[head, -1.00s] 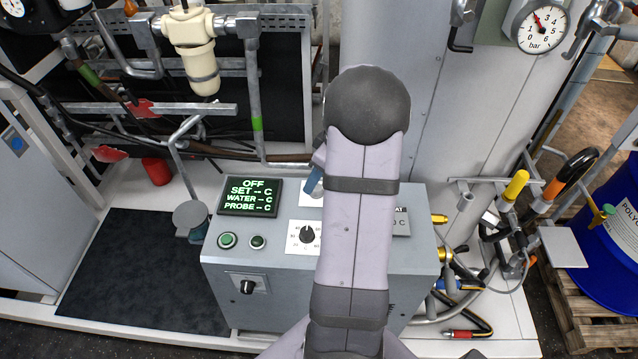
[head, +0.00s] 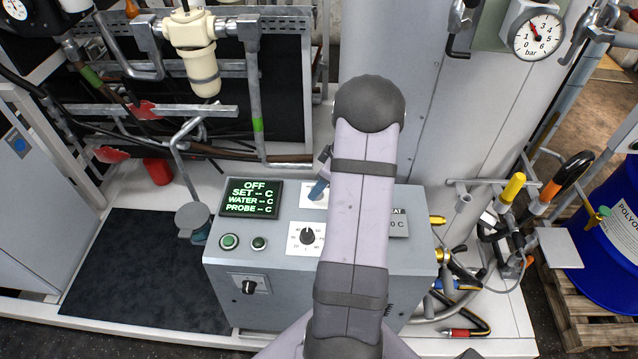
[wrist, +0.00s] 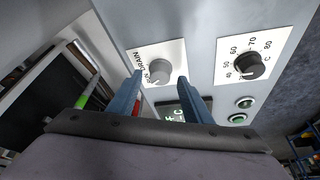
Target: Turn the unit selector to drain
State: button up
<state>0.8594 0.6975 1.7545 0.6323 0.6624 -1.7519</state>
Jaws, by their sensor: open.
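The unit selector is a grey round knob (wrist: 158,65) on a white plate marked DRAIN, with a second, partly hidden word beside it. In the wrist view my gripper (wrist: 159,80) is open, with one blue finger on each side of the knob's near edge. I cannot tell whether the fingers touch it, nor exactly where the knob points. In the head view my gripper (head: 318,190) is over the top of the grey control box, partly behind my arm. The selector knob is hidden there; part of its white plate (head: 309,201) shows.
A black temperature dial (wrist: 249,66) sits beside the selector. The display (head: 250,199) reads OFF.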

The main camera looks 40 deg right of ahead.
jog(key=shift+w+f, duration=0.2)
jog(key=shift+f, duration=0.35)
jog(key=c, duration=1.1)
jog(key=shift+o, duration=0.2)
